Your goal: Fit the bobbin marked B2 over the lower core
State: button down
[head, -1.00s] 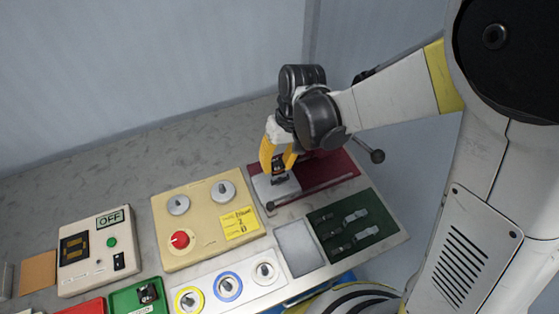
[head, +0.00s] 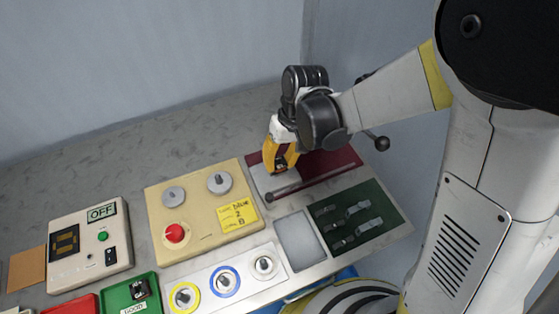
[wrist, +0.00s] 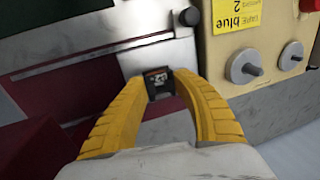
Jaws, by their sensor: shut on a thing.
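My gripper (head: 281,165) points down over the pale metal plate (head: 262,182) of the dark red fixture (head: 335,165). In the wrist view its yellow fingers (wrist: 160,88) are shut on a small black bobbin (wrist: 161,84). The bobbin's face carries small light and red marks, which I cannot read clearly. In the head view the bobbin is mostly hidden between the fingers, low over the plate. I cannot tell whether it touches the plate. The lower core is not visible; the bobbin and fingers may hide it.
A metal rail with a black knob (head: 269,197) runs along the fixture's front. A beige panel (head: 195,210) with two grey spools and a yellow note stands left. A green tray with metal clips (head: 375,231) and an empty grey recess (head: 300,240) lie in front.

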jog(key=shift+f, duration=0.15)
jog(key=shift+f+b, duration=0.15)
jog(key=shift+b, duration=0.15)
dwell(0.3)
jog(key=shift+r, duration=0.3)
jog(key=shift+f, duration=0.15)
dwell(0.3)
jog(key=shift+f, duration=0.25)
jog(key=shift+r, duration=0.1)
jog(key=shift+r, duration=0.1)
jog(key=shift+r, duration=0.25)
